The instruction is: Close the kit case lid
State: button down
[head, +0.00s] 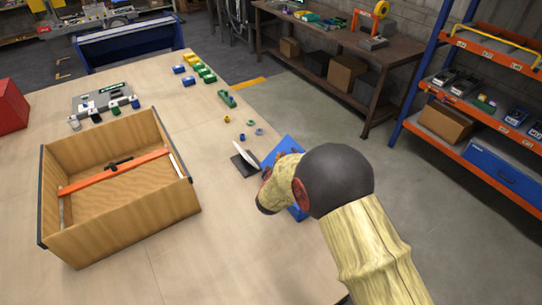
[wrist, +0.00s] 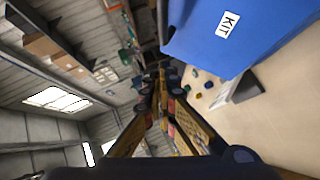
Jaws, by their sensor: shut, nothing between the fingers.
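The blue kit case (head: 283,150) is on the right part of the wooden table, largely hidden behind my arm in the head view. In the wrist view its blue surface with a white KIT label (wrist: 215,38) fills the upper right. I cannot tell how far open the lid is. My gripper (wrist: 165,78) shows in the wrist view with its fingers together and empty. It is to the left of the blue surface in that picture; contact cannot be made out. In the head view my wrist hides most of the gripper.
A large wooden box (head: 120,210) with an orange bar stands on the left of the table. A white plate on a dark base (head: 245,163) is just left of the case. Small coloured parts (head: 200,72) lie farther back. An orange shelf rack (head: 480,140) stands at right.

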jog(key=w+d+f+m+g, duration=0.1)
jog(key=d, duration=0.1)
jog(key=w+d+f+m+g+y, duration=0.1)
jog(key=w+d, duration=0.1)
jog(key=d, duration=0.1)
jog(key=w+d+f+g+y+b, duration=0.1)
jog(key=w+d, duration=0.1)
jog(key=shift+w+d+m+g, duration=0.2)
jog(key=shift+m+g, duration=0.1)
jog(key=shift+m, duration=0.1)
jog(key=w+d+f+b, duration=0.2)
jog(key=f+b, duration=0.1)
jog(key=w+d+f+b, duration=0.1)
jog(key=shift+d+f, duration=0.4)
jog(key=shift+w+d+f+b, duration=0.4)
jog(key=shift+d+f+b, duration=0.05)
jog(key=shift+f+b, duration=0.3)
